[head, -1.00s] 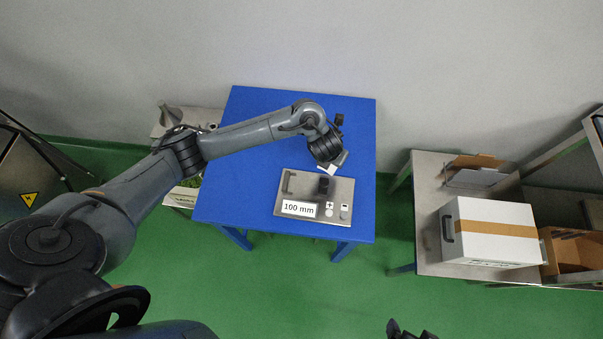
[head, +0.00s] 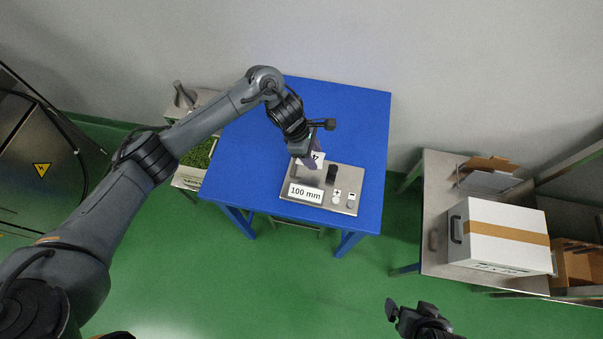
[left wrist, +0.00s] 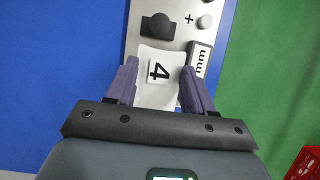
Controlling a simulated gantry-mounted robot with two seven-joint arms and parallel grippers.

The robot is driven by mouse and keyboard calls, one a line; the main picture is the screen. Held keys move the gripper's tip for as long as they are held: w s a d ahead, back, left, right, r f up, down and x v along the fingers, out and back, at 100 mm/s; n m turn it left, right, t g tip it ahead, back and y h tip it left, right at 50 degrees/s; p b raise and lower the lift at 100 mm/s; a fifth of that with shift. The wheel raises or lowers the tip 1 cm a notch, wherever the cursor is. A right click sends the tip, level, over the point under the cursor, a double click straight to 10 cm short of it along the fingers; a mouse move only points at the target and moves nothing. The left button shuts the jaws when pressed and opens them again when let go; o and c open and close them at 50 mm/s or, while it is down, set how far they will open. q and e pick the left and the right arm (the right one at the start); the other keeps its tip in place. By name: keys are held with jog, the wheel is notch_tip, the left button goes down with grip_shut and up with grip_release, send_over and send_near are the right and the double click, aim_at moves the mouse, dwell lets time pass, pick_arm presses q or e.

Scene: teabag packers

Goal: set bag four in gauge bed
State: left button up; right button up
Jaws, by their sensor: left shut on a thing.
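The teabag, a white square marked 4 (left wrist: 158,70), sits between the purple fingers of my left gripper (left wrist: 160,88), which is shut on it. The head view also shows the bag (head: 317,159), below my left gripper (head: 312,152). The gauge is a steel plate (head: 350,178) with a "100 mm" display (head: 305,194), a dark block (head: 331,172) and small buttons. The bag is over the gauge's left part, close to the dark block; I cannot tell whether it touches the plate. My right gripper (head: 410,312) is at the bottom edge, away from the table; its opening is unclear.
The gauge lies on a blue table (head: 245,165) with free room to its left and behind. A side table (head: 432,225) at the right bears a white carton (head: 480,240) and an open box (head: 488,180). A green-filled crate (head: 197,160) stands left of the blue table.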

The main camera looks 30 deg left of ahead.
pick_arm(q)
send_over(316, 172)
jog(key=a, duration=0.1)
jog(key=f, duration=0.5)
jog(key=shift+s+a+f, duration=0.1)
jog(key=shift+s+f, duration=0.1)
jog(key=shift+f, duration=1.85)
jog(key=shift+f, duration=0.2)
jog(key=o, duration=1)
jog(key=shift+r, duration=0.1)
